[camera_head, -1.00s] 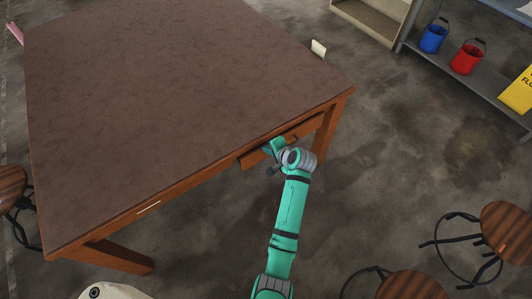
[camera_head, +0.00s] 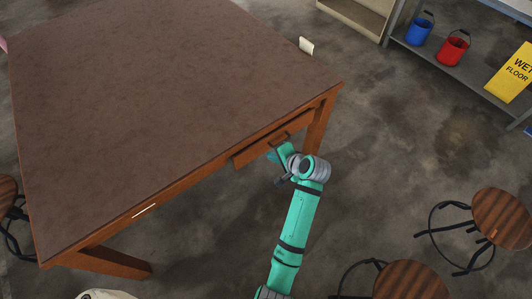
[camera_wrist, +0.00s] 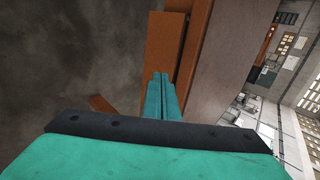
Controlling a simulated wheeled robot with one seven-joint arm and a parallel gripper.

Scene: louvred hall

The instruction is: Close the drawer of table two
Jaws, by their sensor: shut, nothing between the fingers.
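The table (camera_head: 170,90) has a brown mottled top and orange-brown wooden sides. The drawer front looks close to the table side. In the wrist view the drawer front (camera_wrist: 160,45) appears as an orange panel, with a dark gap between it and the table edge. My teal gripper (camera_head: 273,156) is just in front of the drawer front, near the handle. In the wrist view its fingers (camera_wrist: 161,76) are together and empty; I cannot tell whether they touch the drawer.
Round wooden stools (camera_head: 502,218) stand at the lower right, and another stool (camera_head: 8,195) is at the left edge. A shelf with a blue bucket (camera_head: 419,32), a red bucket (camera_head: 453,48) and a yellow sign (camera_head: 512,72) is at upper right. Bare floor lies between.

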